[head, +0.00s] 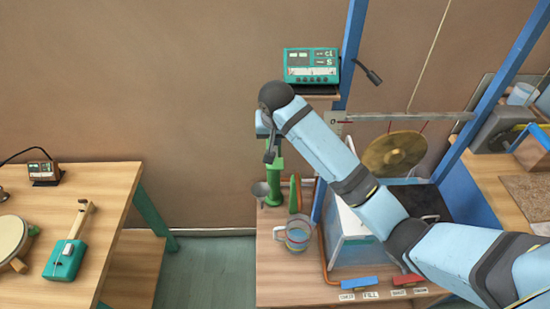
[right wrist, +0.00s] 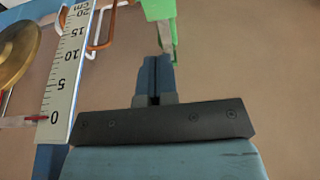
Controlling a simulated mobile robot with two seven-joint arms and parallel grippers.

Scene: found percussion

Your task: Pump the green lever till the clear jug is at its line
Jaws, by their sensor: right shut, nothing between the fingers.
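The green pump (head: 274,187) stands upright at the left of the middle bench. In the right wrist view its green body and a slim green arm, which looks like the lever (right wrist: 174,42), show just past my fingertips. My right gripper (head: 271,150) is shut and empty above the pump; it also shows in the right wrist view (right wrist: 155,72). I cannot tell whether it touches the lever. The clear jug (head: 297,236) stands on the bench in front of the pump, with something bluish inside. Its line and exact level are too small to read. My left gripper is not in view.
A grey funnel-like cup (head: 260,190) is left of the pump. A brass gong (head: 394,152) hangs behind my right arm. Red and blue blocks with labels line the bench's front.

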